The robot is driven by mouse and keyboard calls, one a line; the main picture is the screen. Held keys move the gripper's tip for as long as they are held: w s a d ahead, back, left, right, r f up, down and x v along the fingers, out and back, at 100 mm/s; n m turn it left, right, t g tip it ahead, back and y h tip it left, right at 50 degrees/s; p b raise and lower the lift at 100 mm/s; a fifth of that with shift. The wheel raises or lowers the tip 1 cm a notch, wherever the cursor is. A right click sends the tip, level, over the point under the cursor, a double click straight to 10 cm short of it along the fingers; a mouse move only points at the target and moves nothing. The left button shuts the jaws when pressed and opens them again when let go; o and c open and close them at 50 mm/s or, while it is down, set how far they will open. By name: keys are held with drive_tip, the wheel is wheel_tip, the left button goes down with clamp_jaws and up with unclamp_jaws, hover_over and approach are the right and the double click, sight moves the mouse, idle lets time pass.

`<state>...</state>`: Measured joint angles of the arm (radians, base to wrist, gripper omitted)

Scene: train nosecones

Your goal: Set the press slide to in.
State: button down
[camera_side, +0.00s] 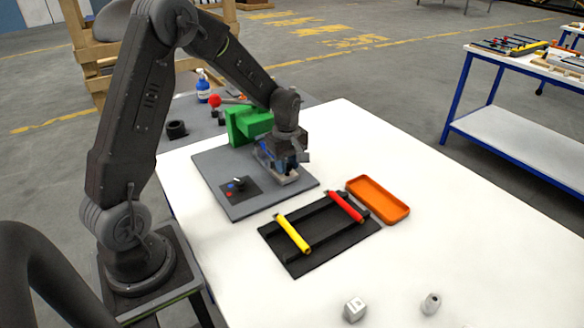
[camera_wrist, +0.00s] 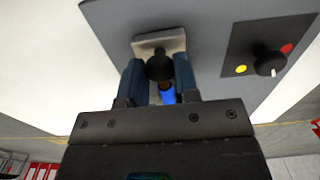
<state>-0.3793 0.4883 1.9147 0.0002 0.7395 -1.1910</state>
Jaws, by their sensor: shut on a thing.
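The press stands on a grey base plate (camera_side: 215,168) with a green body (camera_side: 244,125) at its back. My gripper (camera_side: 283,163) is low over the right part of this plate, in front of the green body. In the wrist view my gripper (camera_wrist: 158,80) has its two blue fingers on either side of the press slide's black round knob (camera_wrist: 159,66), shut on it. The slide's pale metal plate (camera_wrist: 158,42) shows beyond the fingers, and also below my gripper in the side view (camera_side: 286,178). A blue part (camera_wrist: 167,95) shows between the fingers. My gripper hides much of the slide.
A dark panel with a rotary knob (camera_side: 239,182) and coloured marks lies left of my gripper. A black rack (camera_side: 318,231) with a yellow bar (camera_side: 293,234) and a red bar (camera_side: 347,206) is in front, beside an orange tray (camera_side: 378,199).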

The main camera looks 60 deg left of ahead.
drive_tip(key=shift+a, duration=1.5)
drive_tip(key=c, duration=0.8)
unclamp_jaws()
drive_tip(key=shift+c, duration=0.2)
wheel_tip(320, 180, up, 14)
drive_tip(key=shift+d, duration=0.1)
